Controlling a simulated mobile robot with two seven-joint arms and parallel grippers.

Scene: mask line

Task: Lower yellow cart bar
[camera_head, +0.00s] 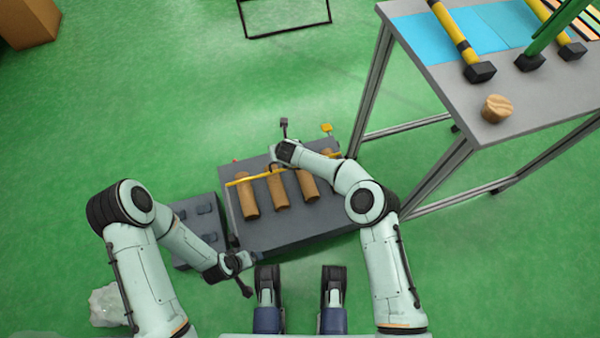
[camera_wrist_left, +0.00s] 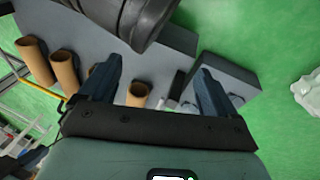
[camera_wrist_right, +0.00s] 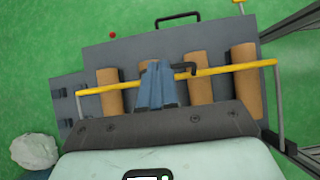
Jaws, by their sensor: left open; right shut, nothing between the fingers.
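The yellow bar (camera_head: 240,181) runs across the grey cart (camera_head: 285,229), over a row of brown cylinders (camera_head: 249,200). In the right wrist view the bar (camera_wrist_right: 222,71) spans the cart from side to side and joins a post at its right end. My right gripper (camera_wrist_right: 157,66) is shut and empty; its fingers overlap the middle of the bar in that view, and I cannot tell whether they touch it. In the head view its fingers are mostly hidden by the wrist. My left gripper (camera_wrist_left: 157,78) is open and empty, near the cart's front left corner.
A table (camera_head: 455,95) with yellow-handled hammers and a wooden piece (camera_head: 497,108) stands at the right. A lower grey block (camera_head: 200,222) adjoins the cart's left side. A whitish lump (camera_head: 108,306) lies on the floor at lower left.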

